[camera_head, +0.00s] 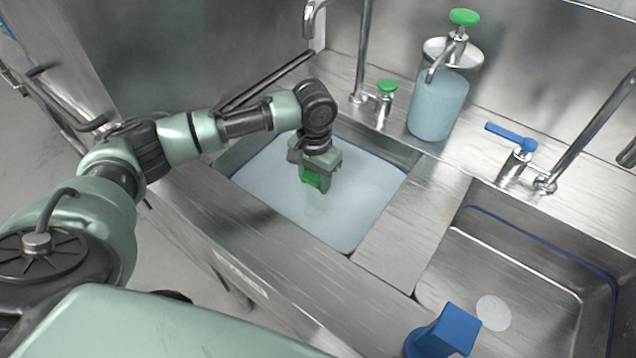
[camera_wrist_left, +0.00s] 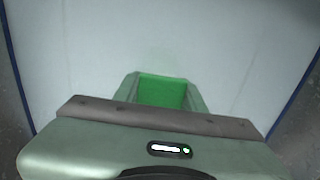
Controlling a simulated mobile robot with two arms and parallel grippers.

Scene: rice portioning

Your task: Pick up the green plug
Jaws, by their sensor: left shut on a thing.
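The green plug (camera_head: 313,178) is between the fingers of my left gripper (camera_head: 315,182), over the left basin filled with pale, cloudy water. In the left wrist view the plug (camera_wrist_left: 162,91) shows as a bright green block between the two fingertips (camera_wrist_left: 162,96). My left gripper is shut on the plug and points down. I cannot tell whether the plug's lower end touches the water. My right gripper is in neither view.
The left basin (camera_head: 395,185) has steel walls around the water. An empty right basin (camera_head: 470,250) holds a pale round disc (camera_head: 493,312). A blue block (camera_head: 445,332) stands at its front edge. A dispenser (camera_head: 438,105) and taps (camera_head: 515,165) stand behind.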

